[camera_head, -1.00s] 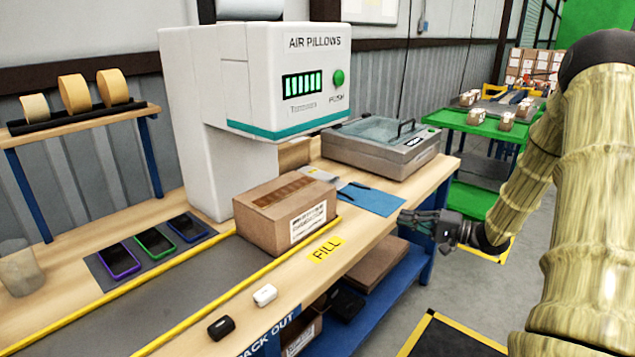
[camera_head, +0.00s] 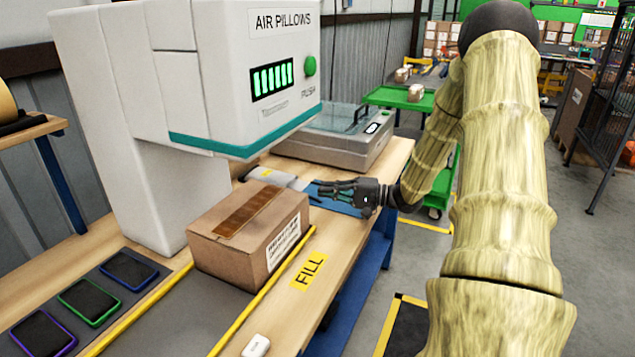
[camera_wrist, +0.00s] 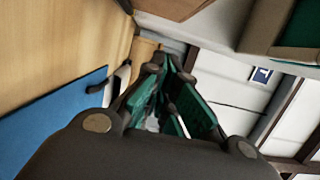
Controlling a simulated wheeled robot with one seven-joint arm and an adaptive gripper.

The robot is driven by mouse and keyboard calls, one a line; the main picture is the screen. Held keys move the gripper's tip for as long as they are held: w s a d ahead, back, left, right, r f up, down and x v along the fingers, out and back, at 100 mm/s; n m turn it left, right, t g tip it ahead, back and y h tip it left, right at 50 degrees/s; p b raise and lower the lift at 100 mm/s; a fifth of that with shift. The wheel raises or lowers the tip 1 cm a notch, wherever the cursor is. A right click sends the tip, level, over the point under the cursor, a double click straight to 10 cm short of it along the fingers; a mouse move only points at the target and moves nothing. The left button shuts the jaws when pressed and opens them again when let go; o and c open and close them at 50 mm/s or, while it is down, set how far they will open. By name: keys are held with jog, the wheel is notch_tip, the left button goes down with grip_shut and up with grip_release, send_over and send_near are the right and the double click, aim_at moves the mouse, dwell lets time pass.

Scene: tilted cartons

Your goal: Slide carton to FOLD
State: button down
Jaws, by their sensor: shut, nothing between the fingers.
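The brown carton (camera_head: 250,235) stands on the grey lane of the bench, under and in front of the air pillow machine, beside the yellow FILL label (camera_head: 309,270). A brown strip runs along its top and a white printed label is on its right side. My gripper (camera_head: 322,190) is shut and empty, over the blue mat just beyond and right of the carton, apart from it. No FOLD label is readable in these frames.
The white air pillow machine (camera_head: 240,70) stands behind the carton. A grey sealer with a lid (camera_head: 340,142) is at the far end of the bench. The blue mat (camera_wrist: 45,125) lies below my gripper. Yellow rails (camera_head: 262,300) edge the lane. Several phones lie at the left.

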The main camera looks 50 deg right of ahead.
aim_at(292, 193)
jog(key=x, duration=0.8)
jog(key=shift+w, duration=0.1)
jog(key=a, duration=0.1)
jog(key=s+a, duration=0.1)
jog(key=a, duration=0.1)
jog(key=shift+r, duration=0.1)
jog(key=shift+a, duration=0.55)
